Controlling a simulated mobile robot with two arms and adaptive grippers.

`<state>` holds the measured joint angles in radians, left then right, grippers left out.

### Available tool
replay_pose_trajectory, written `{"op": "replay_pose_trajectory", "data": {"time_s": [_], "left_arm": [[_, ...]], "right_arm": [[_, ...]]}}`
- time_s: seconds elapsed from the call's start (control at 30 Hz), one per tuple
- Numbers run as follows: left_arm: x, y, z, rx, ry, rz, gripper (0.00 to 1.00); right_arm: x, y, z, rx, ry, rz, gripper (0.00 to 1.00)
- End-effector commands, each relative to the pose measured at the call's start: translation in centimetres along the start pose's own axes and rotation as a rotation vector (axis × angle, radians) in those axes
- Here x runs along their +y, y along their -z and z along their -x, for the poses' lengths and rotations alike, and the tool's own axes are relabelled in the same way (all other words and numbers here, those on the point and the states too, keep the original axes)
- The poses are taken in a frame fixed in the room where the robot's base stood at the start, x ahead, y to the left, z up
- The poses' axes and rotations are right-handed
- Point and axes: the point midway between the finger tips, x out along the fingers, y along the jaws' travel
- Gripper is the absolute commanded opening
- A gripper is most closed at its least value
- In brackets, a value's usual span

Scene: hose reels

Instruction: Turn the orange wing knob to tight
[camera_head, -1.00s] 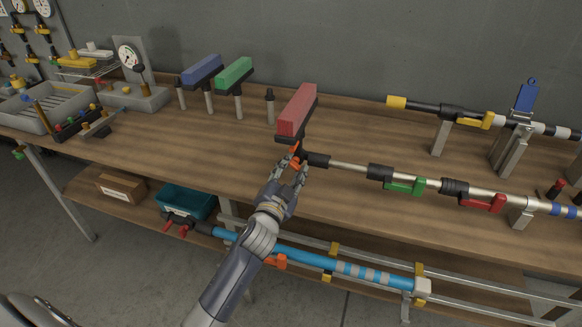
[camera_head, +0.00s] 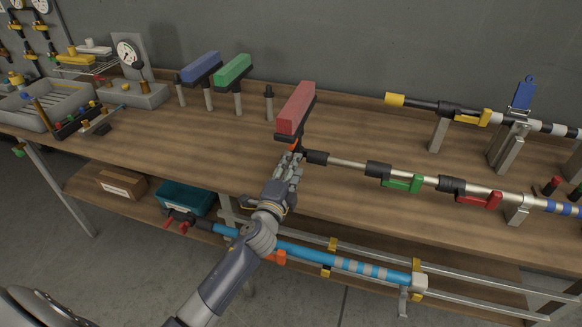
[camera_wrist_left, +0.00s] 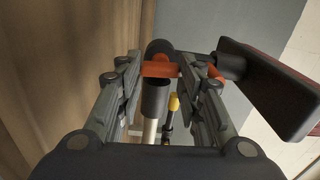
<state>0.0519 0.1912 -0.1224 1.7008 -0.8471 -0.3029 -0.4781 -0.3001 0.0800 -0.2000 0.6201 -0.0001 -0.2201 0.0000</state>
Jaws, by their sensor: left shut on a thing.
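The orange wing knob (camera_wrist_left: 160,69) sits at the left end of the metal pipe, just under the red block (camera_head: 297,108) on its black holder. In the head view only a sliver of orange (camera_head: 294,145) shows above my fingers. My left gripper (camera_head: 291,161) is shut on the wing knob. In the left wrist view its two fingers (camera_wrist_left: 163,80) stand on either side of the orange wings, with the black pipe end below. The knob's marks for tight are not readable. My right gripper is not in view.
The pipe (camera_head: 348,163) runs right from the knob, with a green lever (camera_head: 402,184) and a red lever (camera_head: 479,200). Blue (camera_head: 201,68) and green (camera_head: 233,71) blocks stand behind to the left. The bench front left of my arm is clear.

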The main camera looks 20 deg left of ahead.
Motion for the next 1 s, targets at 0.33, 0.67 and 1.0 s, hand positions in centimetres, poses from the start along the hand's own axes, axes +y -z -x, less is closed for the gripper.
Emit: {"op": "replay_pose_trajectory", "data": {"time_s": [0.33,0.67,1.0], "left_arm": [[0.04,0.04,-0.01,0.0,0.0,-0.08,0.11],[0.06,0.03,0.0,0.0,0.0,-0.086,0.11],[0.06,0.02,0.0,0.0,0.0,-0.084,0.55]], "right_arm": [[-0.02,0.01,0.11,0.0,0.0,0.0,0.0],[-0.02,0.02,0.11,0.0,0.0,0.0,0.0],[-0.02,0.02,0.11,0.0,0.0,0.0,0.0]]}}
